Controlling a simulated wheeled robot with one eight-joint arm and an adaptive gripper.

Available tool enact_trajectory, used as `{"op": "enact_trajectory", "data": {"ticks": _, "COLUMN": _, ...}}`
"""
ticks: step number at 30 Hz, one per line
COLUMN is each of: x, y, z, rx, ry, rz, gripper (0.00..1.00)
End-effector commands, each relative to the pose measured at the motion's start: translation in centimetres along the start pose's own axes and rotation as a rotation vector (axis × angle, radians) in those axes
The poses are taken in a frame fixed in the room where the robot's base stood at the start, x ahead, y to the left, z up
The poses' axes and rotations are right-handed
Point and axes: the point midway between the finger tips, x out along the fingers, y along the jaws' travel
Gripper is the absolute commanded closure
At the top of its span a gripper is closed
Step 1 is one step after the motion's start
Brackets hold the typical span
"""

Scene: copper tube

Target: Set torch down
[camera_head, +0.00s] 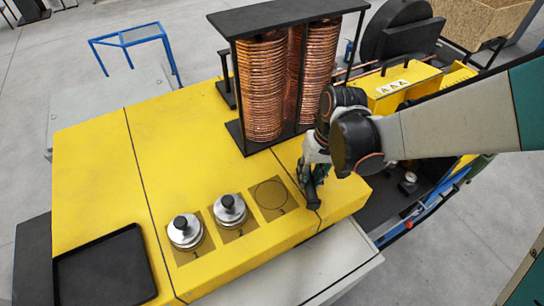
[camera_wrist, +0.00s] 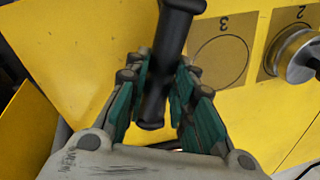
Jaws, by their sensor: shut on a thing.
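The torch is a black cylinder with a wider head. It shows between the fingers in the wrist view (camera_wrist: 159,82) and below my gripper in the head view (camera_head: 313,197). My gripper (camera_wrist: 160,75) has teal fingers closed on both sides of the torch. In the head view my gripper (camera_head: 310,178) hangs over the front right part of the yellow top (camera_head: 120,165), just right of the empty square marked 3 (camera_head: 271,194). I cannot tell whether the torch touches the yellow surface.
Silver weights with black knobs stand on squares 1 (camera_head: 186,232) and 2 (camera_head: 230,211). A black tray (camera_head: 62,284) lies at the lower left. A black rack with copper coils (camera_head: 262,90) stands behind my gripper. The yellow top's left middle is clear.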

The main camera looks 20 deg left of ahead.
Motion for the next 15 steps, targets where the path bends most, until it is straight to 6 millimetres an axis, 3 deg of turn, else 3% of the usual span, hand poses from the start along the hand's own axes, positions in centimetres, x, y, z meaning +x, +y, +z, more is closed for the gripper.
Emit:
{"op": "enact_trajectory", "data": {"ticks": 1, "x": 1.3, "y": -0.2, "z": 0.3, "rx": -0.008, "ry": -0.001, "rz": 0.000, "gripper": 1.00}}
{"op": "enact_trajectory", "data": {"ticks": 4, "x": 2.5, "y": -0.2, "z": 0.6, "rx": -0.009, "ry": -0.001, "rz": 0.000, "gripper": 1.00}}
{"op": "enact_trajectory", "data": {"ticks": 15, "x": 2.7, "y": -0.2, "z": 0.7, "rx": -0.010, "ry": -0.001, "rz": 0.000, "gripper": 1.00}}
